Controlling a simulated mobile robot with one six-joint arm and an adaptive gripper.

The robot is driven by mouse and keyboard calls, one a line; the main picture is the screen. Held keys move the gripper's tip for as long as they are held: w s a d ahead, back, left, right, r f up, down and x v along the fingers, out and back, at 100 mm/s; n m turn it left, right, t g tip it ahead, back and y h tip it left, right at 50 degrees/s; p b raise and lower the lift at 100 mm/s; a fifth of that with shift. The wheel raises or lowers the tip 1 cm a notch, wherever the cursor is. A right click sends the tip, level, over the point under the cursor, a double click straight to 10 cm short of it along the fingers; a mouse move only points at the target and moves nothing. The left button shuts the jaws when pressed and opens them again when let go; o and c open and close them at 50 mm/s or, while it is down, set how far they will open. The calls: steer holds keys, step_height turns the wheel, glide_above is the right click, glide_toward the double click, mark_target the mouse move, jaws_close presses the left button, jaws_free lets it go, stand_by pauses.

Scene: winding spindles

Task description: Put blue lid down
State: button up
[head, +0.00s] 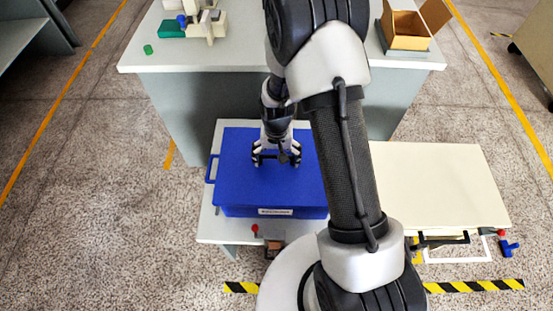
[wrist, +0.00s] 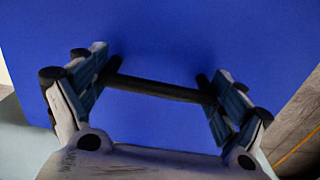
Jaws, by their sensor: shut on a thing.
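The blue lid (head: 240,185) is a flat panel lying level over the blue box (head: 240,211) on the low bench. The box has a white label on its front and a handle at its left side. My gripper (head: 276,161) points down at the lid's middle. In the wrist view my gripper (wrist: 160,84) is shut on the dark bar handle (wrist: 155,88) of the lid (wrist: 160,35), which spans between the fingers. I cannot tell whether the lid rests fully on the box rim. My arm hides the lid's right part.
Behind stands a grey table (head: 235,45) with an open cardboard box (head: 408,28) and a green block (head: 148,49). A red-topped pin (head: 255,230) stands at the bench's front.

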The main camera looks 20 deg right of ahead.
steer(key=shift+r, duration=0.1)
steer(key=shift+f, duration=0.25)
steer(key=o, duration=1)
step_height(320, 180, up, 23)
steer(key=s+t+p, duration=0.1)
steer(key=s+p, duration=0.1)
steer(key=p, duration=0.2)
steer(key=s+r+n+t, duration=0.3)
steer(key=s+r, duration=1.2)
steer(key=s, duration=0.4)
steer(key=shift+s+n+t, duration=0.2)
steer(key=shift+n+t, duration=0.1)
